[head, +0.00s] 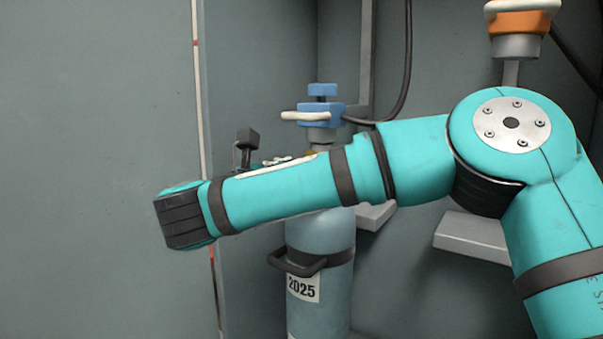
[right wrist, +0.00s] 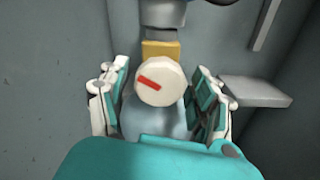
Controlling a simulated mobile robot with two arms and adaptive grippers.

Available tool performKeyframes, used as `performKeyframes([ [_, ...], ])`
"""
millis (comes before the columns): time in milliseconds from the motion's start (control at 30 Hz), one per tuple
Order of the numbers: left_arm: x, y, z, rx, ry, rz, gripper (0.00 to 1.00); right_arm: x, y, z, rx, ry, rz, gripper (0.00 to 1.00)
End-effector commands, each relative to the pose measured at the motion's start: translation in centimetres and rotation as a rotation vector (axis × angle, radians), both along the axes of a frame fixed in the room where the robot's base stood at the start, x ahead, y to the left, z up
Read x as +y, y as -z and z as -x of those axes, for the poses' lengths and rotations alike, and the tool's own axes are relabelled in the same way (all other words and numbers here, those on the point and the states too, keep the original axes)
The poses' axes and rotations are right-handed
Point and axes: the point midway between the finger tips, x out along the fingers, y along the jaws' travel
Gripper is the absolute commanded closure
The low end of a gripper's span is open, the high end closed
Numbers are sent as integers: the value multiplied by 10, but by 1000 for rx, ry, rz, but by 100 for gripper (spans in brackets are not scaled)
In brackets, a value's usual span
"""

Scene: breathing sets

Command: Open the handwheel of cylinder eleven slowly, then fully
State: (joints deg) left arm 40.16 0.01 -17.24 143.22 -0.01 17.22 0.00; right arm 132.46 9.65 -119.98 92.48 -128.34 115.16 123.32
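A light blue cylinder (head: 318,292) with a "2025" label stands upright against the wall in the head view. Its valve area is mostly hidden behind my right arm. In the right wrist view a white round knob with a red bar (right wrist: 160,82), apparently the handwheel, faces the camera in front of a brass-coloured block (right wrist: 161,49). My right gripper (right wrist: 163,104) is open, with one finger on each side of the knob and visible gaps to it. In the head view only bits of the fingers show above the arm. No number eleven is readable. My left gripper is out of view.
Grey brackets (head: 472,237) stick out from the wall. The left side is bare wall.

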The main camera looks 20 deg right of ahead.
Motion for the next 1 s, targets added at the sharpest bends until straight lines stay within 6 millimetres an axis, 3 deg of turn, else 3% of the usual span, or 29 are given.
performKeyframes([
  [33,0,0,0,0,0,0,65,0,0,0,0,0,0,44],
  [367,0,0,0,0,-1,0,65,0,0,0,0,0,0,87],
  [667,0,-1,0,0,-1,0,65,0,0,0,28,0,22,87],
  [1000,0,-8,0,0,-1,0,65,0,-1,0,200,0,156,87],
])
